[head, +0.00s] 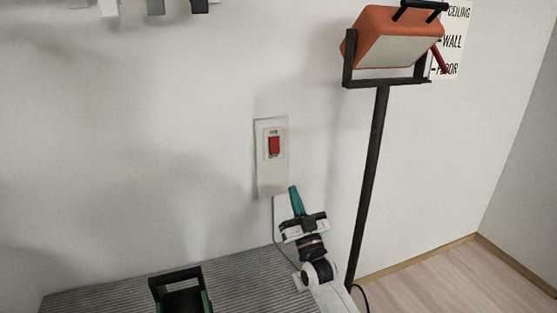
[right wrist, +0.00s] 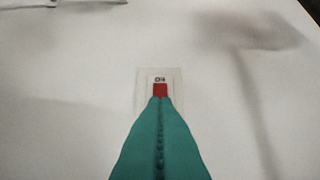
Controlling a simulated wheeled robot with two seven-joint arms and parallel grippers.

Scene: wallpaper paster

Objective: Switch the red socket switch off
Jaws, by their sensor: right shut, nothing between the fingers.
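The red socket switch (head: 274,146) sits in a tall white wall plate (head: 272,184) on the wall, left of the lamp pole. In the right wrist view the red switch (right wrist: 160,90) shows just beyond my fingertips, with dark lettering above it; its lower part may be hidden by them. My right gripper (head: 294,190) has teal fingers, shut and empty, pointing up just below and right of the plate in the head view. In the right wrist view the shut fingers (right wrist: 160,103) point at the switch. Whether they touch it I cannot tell. My left gripper does not show clearly.
An orange work lamp (head: 392,36) on a black pole (head: 368,185) stands right of the switch. A grey ribbed surface (head: 110,298) lies below, with a dark green-edged object (head: 180,292) on it. A sign (head: 455,40) hangs behind the lamp. The wall around the switch is clear.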

